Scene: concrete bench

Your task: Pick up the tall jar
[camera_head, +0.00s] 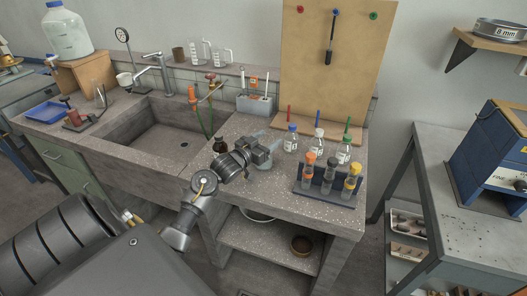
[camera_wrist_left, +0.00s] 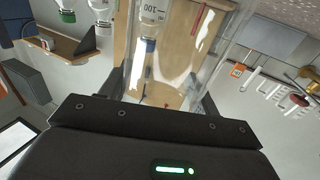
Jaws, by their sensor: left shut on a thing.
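The tall jar is clear glass. In the left wrist view the tall jar (camera_wrist_left: 185,85) stands between my left gripper's fingers, and things behind show through its wall. In the head view my left gripper (camera_head: 268,150) is over the front part of the bench, right of the sink, shut on the jar. The gripper and the clear glass make the jar hard to make out there. I cannot tell whether its base touches the bench. My right gripper is not in view.
To the right are small capped bottles (camera_head: 291,142) and a rack (camera_head: 325,192) of capped tubes. A board (camera_head: 335,90) stands behind. The sink (camera_head: 165,140) lies to the left.

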